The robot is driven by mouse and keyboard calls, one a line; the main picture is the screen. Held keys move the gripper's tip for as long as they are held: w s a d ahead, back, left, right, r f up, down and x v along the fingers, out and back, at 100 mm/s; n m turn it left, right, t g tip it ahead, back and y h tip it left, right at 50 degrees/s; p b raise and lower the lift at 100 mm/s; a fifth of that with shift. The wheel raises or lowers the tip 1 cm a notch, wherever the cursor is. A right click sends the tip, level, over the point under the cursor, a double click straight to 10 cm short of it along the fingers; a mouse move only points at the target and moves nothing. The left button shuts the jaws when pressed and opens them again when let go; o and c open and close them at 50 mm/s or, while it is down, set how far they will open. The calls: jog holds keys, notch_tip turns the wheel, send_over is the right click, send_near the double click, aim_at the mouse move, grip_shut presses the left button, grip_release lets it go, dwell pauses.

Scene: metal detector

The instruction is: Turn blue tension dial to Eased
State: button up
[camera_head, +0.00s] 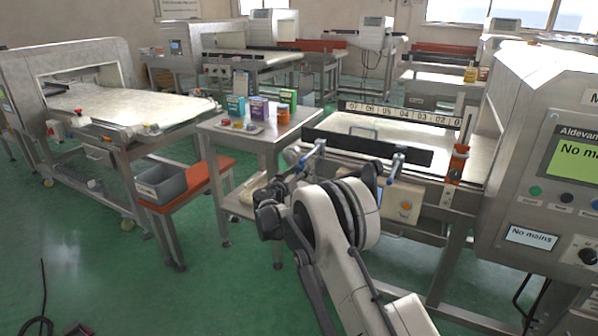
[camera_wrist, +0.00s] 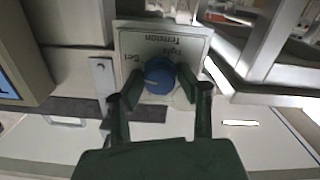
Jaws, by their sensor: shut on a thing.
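The blue tension dial (camera_wrist: 160,76) sits on a pale plate (camera_wrist: 133,42) in the wrist view. The plate's lettering is upside down there; "Tension" and "Tight" can be read. My gripper (camera_wrist: 161,95) has one dark finger on each side of the dial and is shut on it. The dial's pointer is too unclear to tell its setting. In the head view, my arm reaches to the near left end of the right-hand conveyor (camera_head: 345,123), and the dial cannot be made out there.
A steel table (camera_head: 212,124) with colored boxes (camera_head: 257,108) stands left of this conveyor. A grey bin (camera_head: 161,184) rests on an orange-topped bench (camera_head: 216,170) further left. A detector cabinet (camera_head: 510,165) stands at the right. Green floor is open at the front left.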

jog(key=n, duration=0.4)
jog(key=shift+n, duration=0.3)
jog(key=n, duration=0.5)
jog(key=shift+a+f+n, duration=0.1)
jog(key=shift+n, duration=0.2)
jog(key=n, duration=0.5)
jog(key=shift+f, duration=0.1)
jog(key=n, duration=0.5)
jog(key=shift+p, duration=0.3)
jog(key=shift+n, duration=0.3)
jog(key=o, duration=1.1)
jog(key=shift+o, duration=0.2)
